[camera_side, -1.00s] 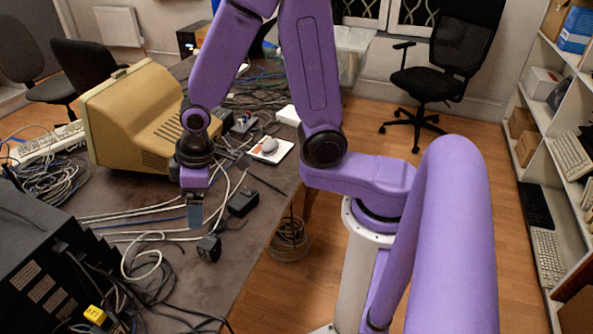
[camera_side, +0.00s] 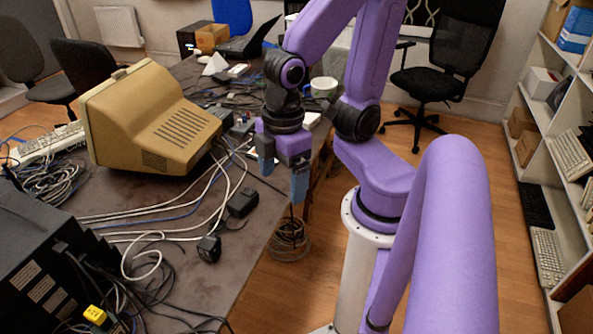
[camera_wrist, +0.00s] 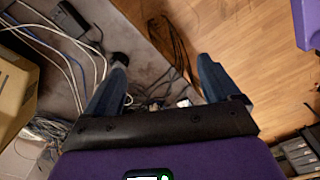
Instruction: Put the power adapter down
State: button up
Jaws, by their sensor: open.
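Two black power adapters lie on the grey table in the side view: a flat one (camera_side: 242,202) near the right edge and a blockier one (camera_side: 209,248) in front of it. I cannot tell which the task means. My gripper (camera_side: 282,177) is open and empty, above the table's right edge, behind and right of both adapters. In the wrist view the blue fingers of my gripper (camera_wrist: 162,62) stand wide apart, with nothing held between them. A dark box with a cable (camera_wrist: 72,18) shows at upper left there; I cannot tell if it is one of these adapters.
A beige monitor (camera_side: 155,120) stands on the table left of my gripper. White cables (camera_side: 150,212) run across the tabletop. Black equipment (camera_side: 45,255) stands at front left. Beyond the table's right edge is open wooden floor (camera_side: 270,300).

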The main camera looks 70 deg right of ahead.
jog(key=shift+s+d+r+n, duration=0.15)
jog(key=shift+s+d+r, duration=0.1)
jog(key=shift+s, duration=0.4)
jog(key=shift+s+d+r+n, duration=0.15)
jog(key=shift+s+d, duration=0.1)
jog(key=shift+s, duration=0.35)
